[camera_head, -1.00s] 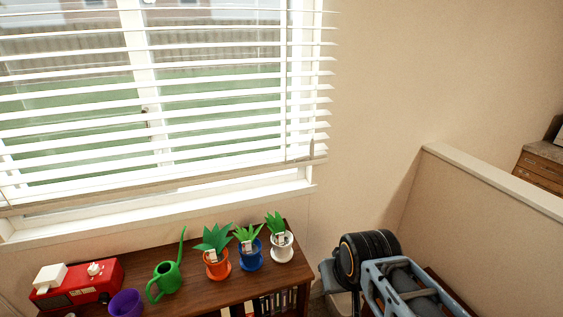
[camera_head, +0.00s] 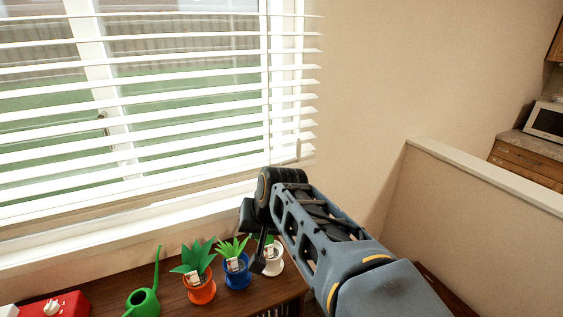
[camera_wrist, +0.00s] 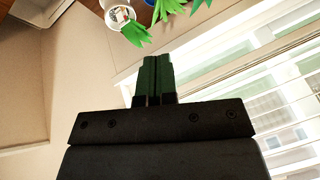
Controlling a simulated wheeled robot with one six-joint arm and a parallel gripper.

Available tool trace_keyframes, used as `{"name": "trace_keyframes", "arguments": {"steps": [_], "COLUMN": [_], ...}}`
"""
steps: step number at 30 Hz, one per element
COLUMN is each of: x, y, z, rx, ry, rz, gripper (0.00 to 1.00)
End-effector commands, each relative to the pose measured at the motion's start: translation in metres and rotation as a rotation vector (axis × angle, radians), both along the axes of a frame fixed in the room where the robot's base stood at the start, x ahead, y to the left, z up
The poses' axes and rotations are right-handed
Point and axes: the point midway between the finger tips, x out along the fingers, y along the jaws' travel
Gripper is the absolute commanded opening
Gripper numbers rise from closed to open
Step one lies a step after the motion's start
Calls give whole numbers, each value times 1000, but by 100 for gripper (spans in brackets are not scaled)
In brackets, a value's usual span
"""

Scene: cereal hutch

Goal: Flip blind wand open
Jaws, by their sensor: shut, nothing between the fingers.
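The white blind (camera_head: 190,113) hangs over the window in the head view, its slats apart with grass and wall showing between them. A thin upright piece, which looks like the blind wand (camera_head: 298,149), hangs near the blind's lower right corner; its full length is hard to make out. My gripper (camera_head: 259,264) points down in front of the potted plants, below the blind and apart from the wand. In the wrist view my gripper (camera_wrist: 152,78) has its dark fingers together with nothing between them. The blind (camera_wrist: 265,85) shows at the right there; I cannot make out the wand.
Under the sill, a brown shelf (camera_head: 231,301) holds an orange pot (camera_head: 201,291), a blue pot (camera_head: 238,276), a white pot (camera_head: 275,266), a green watering can (camera_head: 143,301) and a red appliance (camera_head: 55,304). A half wall (camera_head: 480,205) stands at right. The wall beside the blind is clear.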

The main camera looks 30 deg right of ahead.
Motion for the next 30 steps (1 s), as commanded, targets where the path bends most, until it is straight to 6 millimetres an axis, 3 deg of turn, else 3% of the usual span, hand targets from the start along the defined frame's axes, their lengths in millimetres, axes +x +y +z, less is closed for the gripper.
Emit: {"name": "trace_keyframes", "arguments": {"steps": [3, 6, 12, 15, 20, 30], "x": [40, 64, 81, 81, 91, 142], "y": [-55, -102, -186, -212, -227, -224], "z": [19, 41, 75, 85, 85, 52], "rx": [202, 358, 582, 643, 681, 681], "ry": [-80, -163, -316, -364, -392, -391], "rz": [-287, -476, -724, -785, -819, -820], "gripper": [0, 0, 0, 0, 0, 0]}}
